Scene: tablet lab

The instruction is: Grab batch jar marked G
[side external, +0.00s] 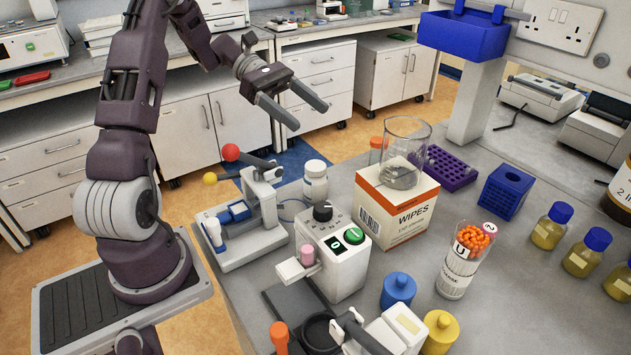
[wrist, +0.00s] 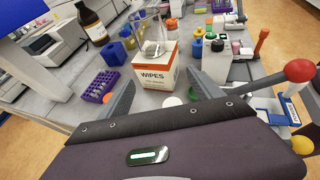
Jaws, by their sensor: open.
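No marking G can be read on any jar in either view. A clear jar of orange pellets (side external: 465,262) stands on the bench right of centre in the side view; its white label shows a letter like U, and a pink tag with a character sits by its rim. A white capped bottle (side external: 315,182) stands behind the small press, with no readable letter. My gripper (side external: 311,118) is open and empty, high above the back left of the bench, well apart from both containers. In the wrist view its fingers (wrist: 161,88) are spread, with the wipes box beyond them.
A wipes box (side external: 392,213) bears a glass beaker (side external: 409,138). A press (side external: 243,225) and a tester with a green button (side external: 333,250) stand near my base. Blue (side external: 398,290) and yellow (side external: 440,333) bottles, amber-filled bottles (side external: 549,228), and purple (side external: 452,168) and blue racks (side external: 503,190) crowd the bench.

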